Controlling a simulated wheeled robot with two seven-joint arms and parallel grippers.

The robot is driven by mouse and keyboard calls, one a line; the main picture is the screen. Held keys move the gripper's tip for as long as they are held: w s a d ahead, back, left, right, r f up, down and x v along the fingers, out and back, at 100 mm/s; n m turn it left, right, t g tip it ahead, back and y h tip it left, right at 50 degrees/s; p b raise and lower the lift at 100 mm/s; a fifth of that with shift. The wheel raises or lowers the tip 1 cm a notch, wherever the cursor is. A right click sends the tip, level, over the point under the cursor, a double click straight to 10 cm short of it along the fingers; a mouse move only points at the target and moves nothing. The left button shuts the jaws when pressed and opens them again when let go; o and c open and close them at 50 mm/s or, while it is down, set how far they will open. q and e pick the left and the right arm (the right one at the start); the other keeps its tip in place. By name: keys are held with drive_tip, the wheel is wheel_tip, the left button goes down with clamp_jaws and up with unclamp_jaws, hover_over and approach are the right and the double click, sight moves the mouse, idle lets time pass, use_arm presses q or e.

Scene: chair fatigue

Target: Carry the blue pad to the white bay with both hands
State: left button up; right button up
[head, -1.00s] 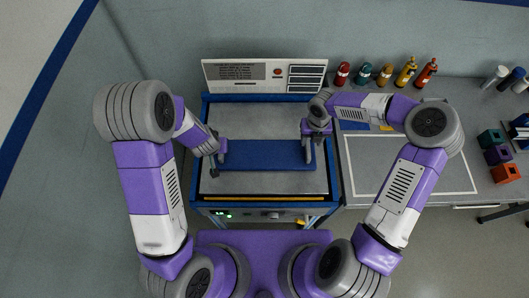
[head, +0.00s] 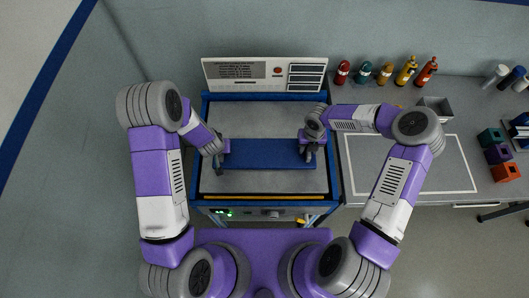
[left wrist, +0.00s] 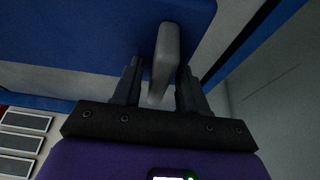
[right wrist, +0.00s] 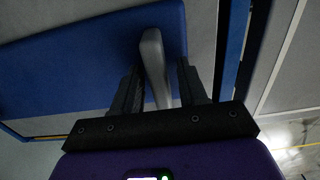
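The blue pad (head: 265,153) lies on the grey bed of the blue-framed machine (head: 265,118), with a grey handle at each end. My left gripper (head: 222,160) is at its left end; in the left wrist view the left handle (left wrist: 166,55) stands between the open fingers (left wrist: 157,85). My right gripper (head: 312,150) is at its right end; in the right wrist view the right handle (right wrist: 154,60) stands between the open fingers (right wrist: 160,85), nearer the left one. The white bay, a white-outlined rectangle (head: 468,172), is on the bench at the right and is empty.
A white panel (head: 265,73) stands behind the machine. Several coloured bottles (head: 384,73) line the bench's back. A grey bin (head: 440,106) stands just behind the bay. Coloured blocks (head: 497,153) sit right of it.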

use_arm(q)
clamp_jaws()
use_arm(e)
clamp_jaws()
idle(0.9)
